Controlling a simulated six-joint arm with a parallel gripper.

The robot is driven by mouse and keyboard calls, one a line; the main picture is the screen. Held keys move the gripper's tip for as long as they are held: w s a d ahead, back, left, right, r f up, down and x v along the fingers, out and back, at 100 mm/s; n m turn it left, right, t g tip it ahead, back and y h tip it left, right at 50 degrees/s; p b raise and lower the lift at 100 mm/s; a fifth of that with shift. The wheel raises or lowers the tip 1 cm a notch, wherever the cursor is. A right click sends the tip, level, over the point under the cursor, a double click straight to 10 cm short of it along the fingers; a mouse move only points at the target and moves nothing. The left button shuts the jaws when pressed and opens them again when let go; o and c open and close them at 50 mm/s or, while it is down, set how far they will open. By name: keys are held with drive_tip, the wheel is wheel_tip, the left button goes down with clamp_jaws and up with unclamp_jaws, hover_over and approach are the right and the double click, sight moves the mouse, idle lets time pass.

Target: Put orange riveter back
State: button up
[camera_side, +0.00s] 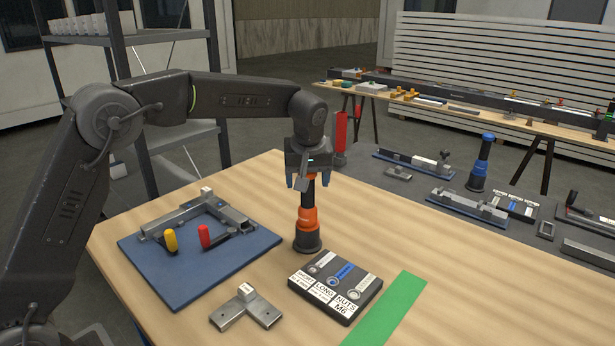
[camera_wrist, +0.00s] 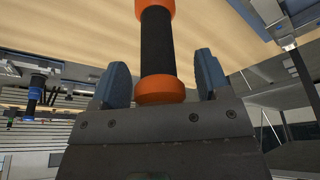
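The orange riveter (camera_side: 308,218), with a black grip and dark round base, stands upright on the wooden table, behind the black fastener box. My gripper (camera_side: 309,184) points down over its top, with the two blue fingers on either side of the black upper part. In the wrist view the riveter's black grip (camera_wrist: 157,45) and orange end lie between the fingers (camera_wrist: 160,65). A gap shows on each side, so the gripper is open around the riveter and not clamped on it. The riveter's very top is hidden by the gripper in the side view.
A blue plate (camera_side: 190,285) carries a metal frame with red and yellow handles. A metal bracket (camera_side: 246,308), the fastener box (camera_side: 335,284) and a green strip (camera_side: 388,312) lie in front. A blue riveter (camera_side: 483,162) and a red cylinder (camera_side: 340,131) stand on the grey table behind.

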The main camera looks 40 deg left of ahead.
drive_tip(key=shift+r, duration=0.1)
drive_tip(key=shift+r, duration=0.35)
drive_tip(key=v, duration=1.2)
drive_tip(key=s+a+r+m+t, duration=0.1)
drive_tip(key=s+r+m, duration=0.15)
drive_tip(key=s, duration=0.55)
drive_tip(key=s+f+m+t+h, duration=0.1)
drive_tip(key=s+f+m, duration=0.2)
drive_tip(key=s, duration=0.8)
drive_tip(key=s+f+m+t+h, duration=0.1)
drive_tip(key=s+f+m, duration=0.2)
drive_tip(key=s+f, duration=0.5)
drive_tip(key=s, duration=0.4)
drive_tip(key=shift+s+a+f, duration=0.2)
drive_tip(key=shift+s+a, duration=0.05)
drive_tip(key=shift+a, duration=0.15)
drive_tip(key=shift+m, duration=0.25)
drive_tip(key=shift+c, duration=0.2)
